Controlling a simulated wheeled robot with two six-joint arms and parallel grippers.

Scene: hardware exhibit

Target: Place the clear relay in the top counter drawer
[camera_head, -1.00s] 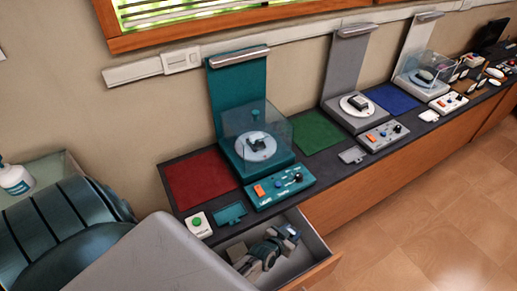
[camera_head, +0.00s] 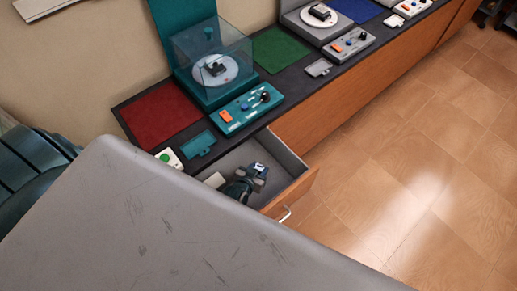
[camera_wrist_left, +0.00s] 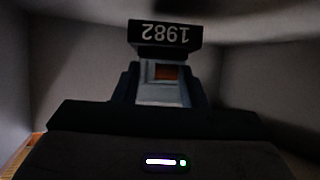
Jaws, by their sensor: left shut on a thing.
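The top counter drawer (camera_head: 290,160) is pulled open at the near end of the counter, its wooden front and metal handle facing the floor. My left gripper (camera_head: 259,170) is inside the drawer, between its walls. It is shut on the clear relay, which is small and partly hidden in the head view. In the left wrist view the clear relay (camera_wrist_left: 165,72) shows an orange part inside and a dark end marked 1982, upside down. I cannot tell whether it touches the drawer floor. My right gripper is out of view.
Above stand a teal display with a clear cover (camera_head: 215,55), a teal control box (camera_head: 248,108), a red mat (camera_head: 160,115) and a green-button box (camera_head: 170,158). Wooden floor (camera_head: 420,180) is open at right.

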